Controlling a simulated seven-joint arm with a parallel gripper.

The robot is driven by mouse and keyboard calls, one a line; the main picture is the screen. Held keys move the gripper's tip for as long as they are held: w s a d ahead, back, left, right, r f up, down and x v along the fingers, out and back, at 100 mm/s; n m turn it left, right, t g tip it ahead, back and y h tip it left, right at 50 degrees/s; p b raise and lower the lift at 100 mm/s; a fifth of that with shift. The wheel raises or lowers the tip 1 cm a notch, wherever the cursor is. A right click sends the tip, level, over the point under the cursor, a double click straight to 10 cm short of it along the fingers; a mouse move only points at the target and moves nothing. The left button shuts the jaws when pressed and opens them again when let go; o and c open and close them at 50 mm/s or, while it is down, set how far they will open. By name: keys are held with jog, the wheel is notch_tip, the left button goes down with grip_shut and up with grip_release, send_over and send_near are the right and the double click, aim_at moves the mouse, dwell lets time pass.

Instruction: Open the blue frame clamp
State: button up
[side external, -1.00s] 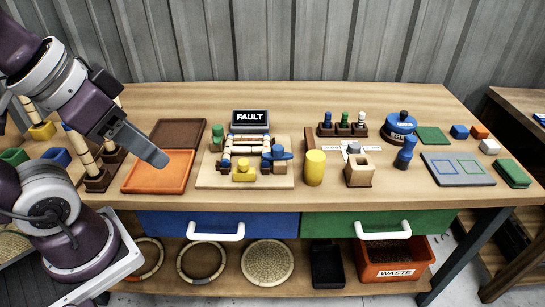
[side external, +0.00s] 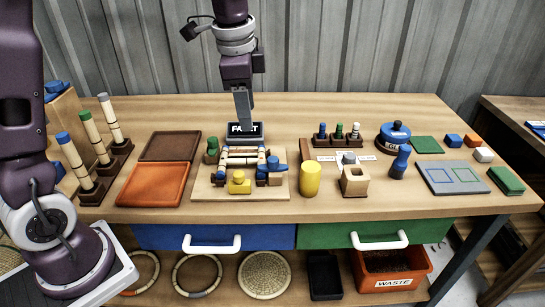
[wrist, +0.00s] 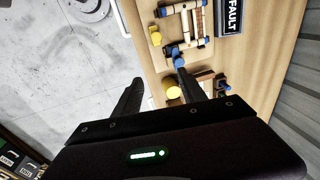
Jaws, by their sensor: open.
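The blue frame clamp (side external: 274,166) sits at the right side of the rattan frame (side external: 243,158) on a light wooden board (side external: 215,190). In the wrist view the blue clamp (wrist: 177,52) shows beyond my fingertips, near the rattan frame (wrist: 186,24). I cannot tell from its pose whether it is fully closed. A yellow clamp (side external: 239,182) is at the frame's front and a green clamp (side external: 212,150) at its left.
The FAULT sign (side external: 244,132) stands behind the board. Orange (side external: 153,184) and brown (side external: 171,146) trays lie left. A rack of pegs (side external: 338,136) is at the back.

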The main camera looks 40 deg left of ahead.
aim_at(273, 158)
jog(key=w+f+m, duration=0.1)
jog(key=w+f, duration=0.2)
jog(key=f, duration=0.1)
jog(key=w+a+f+m+g, duration=0.1)
jog(key=w+f, duration=0.2)
jog(key=f, duration=0.1)
jog(key=w+a+f+m, duration=0.1)
jog(key=w+f+m, duration=0.1)
jog(key=w+f, duration=0.1)
jog(key=shift+w+a+f+g+h, duration=0.1)
jog(key=shift+w+f+g+h, duration=0.25)
jog(key=shift+f+g+h, duration=0.05)
notch_tip(273, 158, down, 7)
jog(key=shift+f, duration=0.1)
grip_shut()
